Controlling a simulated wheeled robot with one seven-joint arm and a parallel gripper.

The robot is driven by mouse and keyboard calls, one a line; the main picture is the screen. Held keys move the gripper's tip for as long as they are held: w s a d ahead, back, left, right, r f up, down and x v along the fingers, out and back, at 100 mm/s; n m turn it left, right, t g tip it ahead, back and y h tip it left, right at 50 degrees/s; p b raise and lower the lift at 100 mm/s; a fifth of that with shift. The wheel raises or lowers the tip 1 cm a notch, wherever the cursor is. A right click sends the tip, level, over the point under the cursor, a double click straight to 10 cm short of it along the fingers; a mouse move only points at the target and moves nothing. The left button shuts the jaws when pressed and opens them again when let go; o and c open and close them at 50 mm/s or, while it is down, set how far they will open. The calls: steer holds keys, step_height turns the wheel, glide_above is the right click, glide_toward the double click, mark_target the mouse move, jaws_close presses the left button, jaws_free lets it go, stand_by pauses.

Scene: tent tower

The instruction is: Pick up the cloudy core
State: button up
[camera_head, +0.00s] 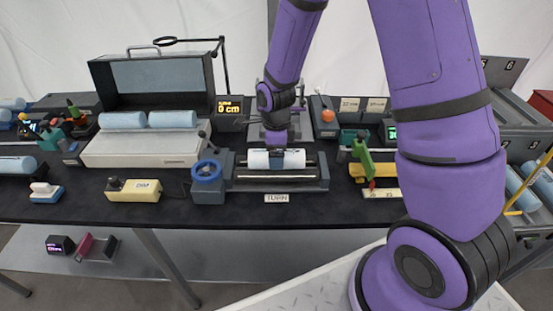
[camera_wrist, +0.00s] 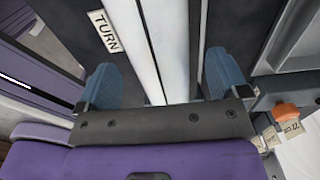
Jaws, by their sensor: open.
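A white core (camera_head: 257,160) lies across the roller stand (camera_head: 318,180) with the TURN label, in the middle of the table. It looks whiter than the pale blue cores elsewhere; I cannot tell for certain that it is the cloudy one. My gripper (camera_head: 277,158) points down right over the middle of this core and hides that part. In the wrist view my gripper (camera_wrist: 160,82) is open, its two blue fingers apart, with long pale bars running between them. I cannot tell whether the fingers touch the core.
Pale blue cores (camera_head: 173,119) lie on an open-lidded box (camera_head: 140,150) at the left. A blue handwheel (camera_head: 207,171) stands left of the rollers. A green and yellow tool (camera_head: 363,158) stands to the right. An orange-knobbed device (camera_head: 325,115) is behind.

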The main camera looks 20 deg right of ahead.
steer(key=shift+f, duration=1.3)
steer(key=c, duration=1.4)
steer(key=shift+o, duration=0.2)
steer(key=shift+r, duration=0.1)
